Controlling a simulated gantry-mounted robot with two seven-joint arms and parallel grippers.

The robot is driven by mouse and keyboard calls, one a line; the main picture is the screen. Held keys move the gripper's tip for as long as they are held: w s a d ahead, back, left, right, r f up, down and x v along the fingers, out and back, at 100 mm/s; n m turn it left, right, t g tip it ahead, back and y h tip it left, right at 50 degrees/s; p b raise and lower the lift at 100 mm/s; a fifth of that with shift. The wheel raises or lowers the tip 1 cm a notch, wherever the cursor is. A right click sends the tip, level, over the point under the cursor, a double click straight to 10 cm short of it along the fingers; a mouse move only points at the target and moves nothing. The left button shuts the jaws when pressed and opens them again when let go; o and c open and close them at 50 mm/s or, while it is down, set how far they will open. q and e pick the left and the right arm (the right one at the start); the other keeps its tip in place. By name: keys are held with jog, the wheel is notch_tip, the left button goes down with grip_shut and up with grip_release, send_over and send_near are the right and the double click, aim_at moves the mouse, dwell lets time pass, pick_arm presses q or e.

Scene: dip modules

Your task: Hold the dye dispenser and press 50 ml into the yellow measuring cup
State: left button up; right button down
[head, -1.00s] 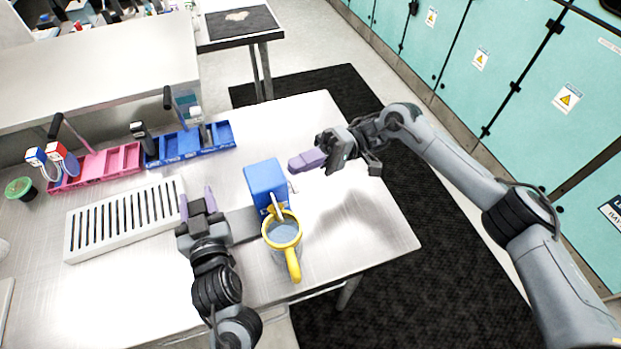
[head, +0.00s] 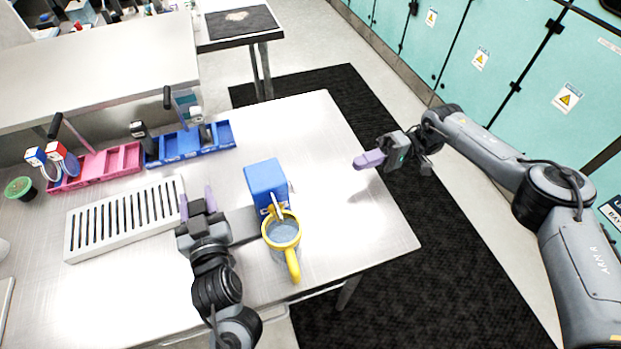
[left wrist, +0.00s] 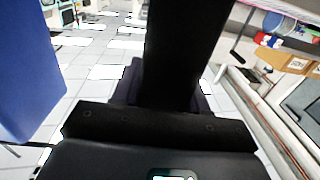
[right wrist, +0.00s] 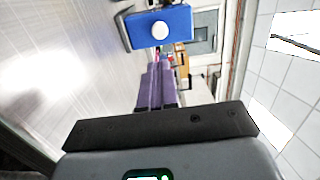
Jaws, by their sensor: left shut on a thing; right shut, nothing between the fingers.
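The dye dispenser, a blue box (head: 264,180), stands on the steel table with its spout over the yellow measuring cup (head: 284,232). The cup has a yellow rim and handle and grey, see-through walls. My left gripper (head: 197,197) is left of the dispenser, shut on a dark bar; a grey part reaches from it to the dispenser. The left wrist view shows this dark bar (left wrist: 180,50) with the blue side (left wrist: 30,70) at left. My right gripper (head: 366,160) is shut and empty, right of the dispenser and apart from it. The right wrist view shows a round white button (right wrist: 160,30) on the blue face.
A white slotted rack (head: 125,216) lies left of my left gripper. Pink (head: 110,163) and blue (head: 190,144) trays stand at the back, with a green-lidded pot (head: 18,187) at far left. The table right of the dispenser is clear to its edge.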

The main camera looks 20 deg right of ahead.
jog(key=shift+s+a, duration=0.15)
jog(key=shift+a, duration=2.2)
jog(key=shift+s+a, duration=0.15)
jog(key=shift+a, duration=2.2)
jog(key=shift+s+a, duration=0.15)
jog(key=shift+a, duration=2.2)
jog(key=shift+s+a, duration=0.15)
jog(key=shift+a, duration=1.15)
pick_arm(q)
jog(key=shift+d, duration=0.2)
pick_arm(e)
jog(key=shift+a, duration=0.1)
pick_arm(q)
jog(key=shift+a, duration=0.2)
pick_arm(e)
jog(key=d, duration=0.5)
jog(key=w+d, duration=0.1)
jog(key=d, duration=0.8)
jog(key=shift+w+d, duration=0.15)
jog(key=shift+d, duration=0.2)
